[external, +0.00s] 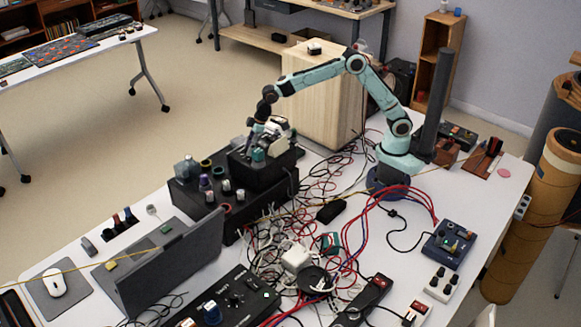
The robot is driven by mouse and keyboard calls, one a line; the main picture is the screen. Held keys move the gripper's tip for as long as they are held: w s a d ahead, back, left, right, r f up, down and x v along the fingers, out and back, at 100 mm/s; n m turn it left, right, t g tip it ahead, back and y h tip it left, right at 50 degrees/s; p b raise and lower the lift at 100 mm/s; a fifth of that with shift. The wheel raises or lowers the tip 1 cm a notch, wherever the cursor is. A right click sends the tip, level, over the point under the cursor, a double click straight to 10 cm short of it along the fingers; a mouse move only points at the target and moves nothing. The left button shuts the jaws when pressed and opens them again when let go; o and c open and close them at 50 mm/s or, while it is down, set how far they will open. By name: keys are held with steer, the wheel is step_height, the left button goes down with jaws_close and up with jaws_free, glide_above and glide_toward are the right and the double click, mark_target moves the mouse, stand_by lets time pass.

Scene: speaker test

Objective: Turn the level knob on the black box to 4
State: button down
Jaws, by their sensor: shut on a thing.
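A small black box (283,172) sits on top of a larger black box (240,222) near the middle of the table. A teal knob (258,155) shows on the small box, right below my gripper (261,146). My gripper points down at this box and is shut on what appears to be the teal knob. The fingertips are small in the picture and partly hide the contact. No label, scale or knob setting can be read. Several more knobs (205,183) stand on the larger box, left of my gripper.
Tangled cables (325,180) lie right of the boxes. A black panel with knobs (235,300) lies at the front, and a blue device (448,244) at the right. A wooden cabinet (322,95) stands behind.

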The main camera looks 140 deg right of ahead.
steer(key=shift+m+g, duration=0.3)
steer(key=shift+m, duration=0.8)
steer(key=shift+h, duration=0.3)
steer(key=c, duration=0.8)
jaws_free()
steer(key=v, duration=1.2)
steer(key=shift+w, duration=0.1)
